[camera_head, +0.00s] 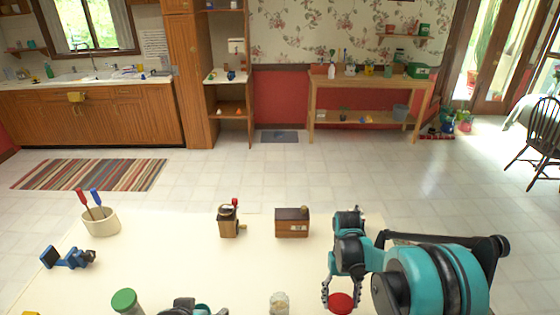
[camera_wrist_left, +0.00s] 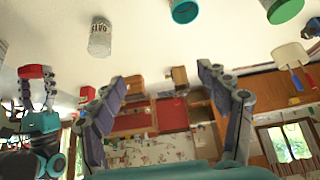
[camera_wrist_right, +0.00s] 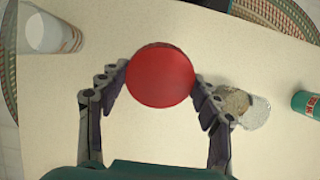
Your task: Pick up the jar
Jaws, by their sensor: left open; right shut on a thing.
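A clear jar labelled oats (camera_wrist_left: 100,38) stands nearby; in the head view this oats jar (camera_head: 279,303) is left of my right gripper. A green-lidded jar (camera_head: 125,301) stands at the front left. My left gripper (camera_wrist_left: 162,76) is open with nothing between its fingers; in the head view only part of that arm shows at the bottom edge.
On the cream table (camera_head: 170,255) stand a utensil crock (camera_head: 100,222), a coffee grinder (camera_head: 229,222), a wooden box (camera_head: 292,222) and a blue tool-like object (camera_head: 66,258). The table's middle is bare.

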